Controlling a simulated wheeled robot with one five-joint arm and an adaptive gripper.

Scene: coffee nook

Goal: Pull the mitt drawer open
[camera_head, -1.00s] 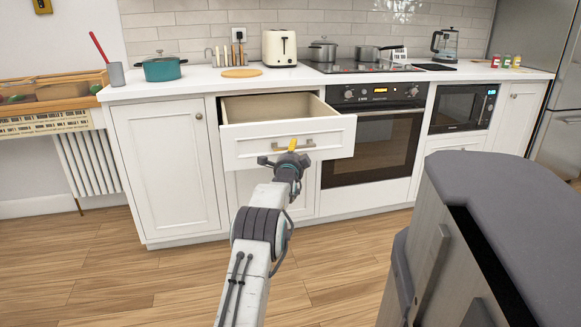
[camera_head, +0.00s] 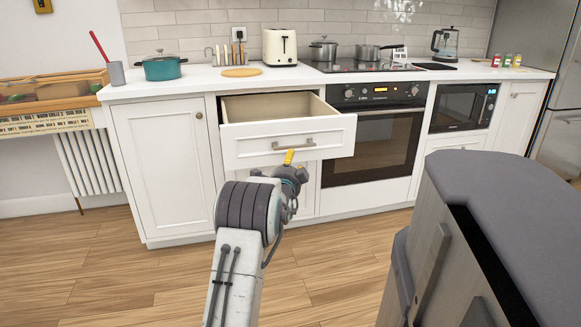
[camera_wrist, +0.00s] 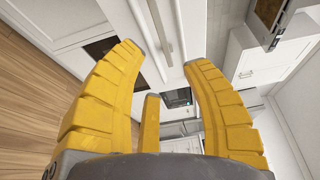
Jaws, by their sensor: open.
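The mitt drawer (camera_head: 247,148) is a white-fronted drawer below the counter, left of the oven. It stands pulled out, and its light wooden inside (camera_head: 265,106) looks empty from here. Its metal bar handle (camera_head: 293,144) runs across the front. My gripper (camera_head: 289,156) is just below and in front of the handle in the head view. In the wrist view the yellow fingers of my gripper (camera_wrist: 165,60) are spread wide, with nothing held between them. The handle (camera_wrist: 160,30) shows beyond the fingertips, apart from them.
The oven (camera_head: 370,135) is right of the drawer, and a closed white cupboard door (camera_head: 165,170) is left. A teal pot (camera_head: 162,69) and a cream toaster (camera_head: 279,48) stand on the counter. A grey-topped unit (camera_head: 500,205) fills the right foreground. The wooden floor at left is clear.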

